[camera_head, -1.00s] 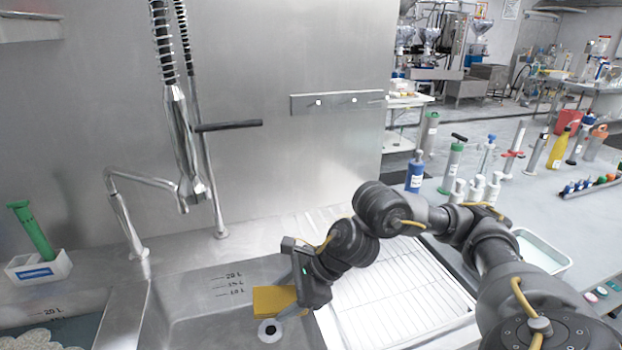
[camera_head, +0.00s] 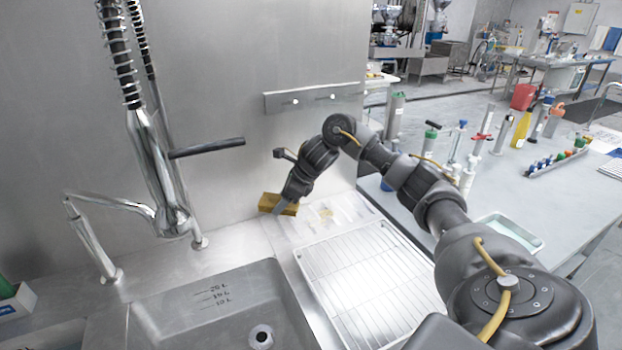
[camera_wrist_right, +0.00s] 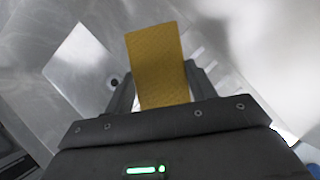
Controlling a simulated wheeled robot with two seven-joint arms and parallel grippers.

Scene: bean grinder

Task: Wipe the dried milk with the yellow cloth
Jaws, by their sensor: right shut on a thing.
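The yellow cloth (camera_head: 268,201) is a folded block, held in my right gripper (camera_head: 284,201) near the back wall, above or on the steel counter behind the drying rack. In the right wrist view the cloth (camera_wrist_right: 158,65) stands between the two fingers of the gripper (camera_wrist_right: 162,90), which is shut on it. A faint tan patch, likely the dried milk (camera_head: 328,213), lies on the drainboard just right of the cloth. Whether the cloth touches the counter I cannot tell. My left gripper is not in view.
The sink (camera_head: 215,305) is at front left, with a tall spring faucet (camera_head: 160,175) behind it. A wire rack (camera_head: 370,285) lies on the drainboard. Bottles and a white tray (camera_head: 510,232) stand on the right table. A wall rail (camera_head: 312,97) is above my gripper.

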